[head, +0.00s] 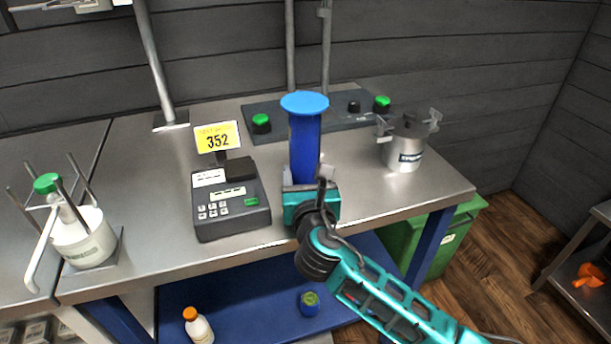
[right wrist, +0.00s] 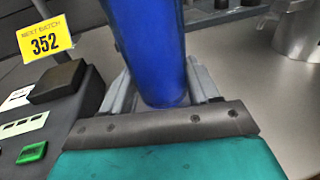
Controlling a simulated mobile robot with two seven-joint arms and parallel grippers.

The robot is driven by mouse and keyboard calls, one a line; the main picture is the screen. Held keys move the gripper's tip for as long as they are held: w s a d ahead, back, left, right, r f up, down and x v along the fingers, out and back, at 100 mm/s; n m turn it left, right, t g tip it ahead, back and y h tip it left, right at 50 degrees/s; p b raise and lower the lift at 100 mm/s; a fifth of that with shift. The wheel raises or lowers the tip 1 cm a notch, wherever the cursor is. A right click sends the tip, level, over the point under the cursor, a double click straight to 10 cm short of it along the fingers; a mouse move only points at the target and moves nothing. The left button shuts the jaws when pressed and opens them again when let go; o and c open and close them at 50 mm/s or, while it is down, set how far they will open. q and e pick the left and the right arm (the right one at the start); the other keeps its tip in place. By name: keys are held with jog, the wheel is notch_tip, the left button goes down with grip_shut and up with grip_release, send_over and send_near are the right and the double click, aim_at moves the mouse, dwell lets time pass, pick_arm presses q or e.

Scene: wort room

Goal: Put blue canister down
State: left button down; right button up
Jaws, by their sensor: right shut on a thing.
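The blue canister (head: 304,142) is a tall dark-blue cylinder with a wide lighter-blue cap. It is upright at the steel table (head: 350,200), just right of the device with the yellow 352 sign. My right gripper (head: 308,190) is shut on its lower part. In the right wrist view the canister (right wrist: 150,45) stands between the two fingers (right wrist: 160,95). I cannot tell whether its base touches the table. My left gripper is not in view.
The label device (head: 230,205) is close on the left. A metal pot (head: 403,150) with clamps stands to the right. A dark panel (head: 340,118) with green knobs lies behind. A white bottle (head: 82,240) in a stand is far left. The steel top is clear at right front.

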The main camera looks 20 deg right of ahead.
jog(key=o, duration=1)
jog(key=shift+s+f, duration=0.15)
jog(key=shift+f, duration=0.65)
jog(key=shift+r, duration=0.5)
jog(key=s+a+r+p, duration=0.1)
jog(key=s+a+r, duration=0.1)
jog(key=s, duration=0.9)
jog(key=shift+s, duration=0.25)
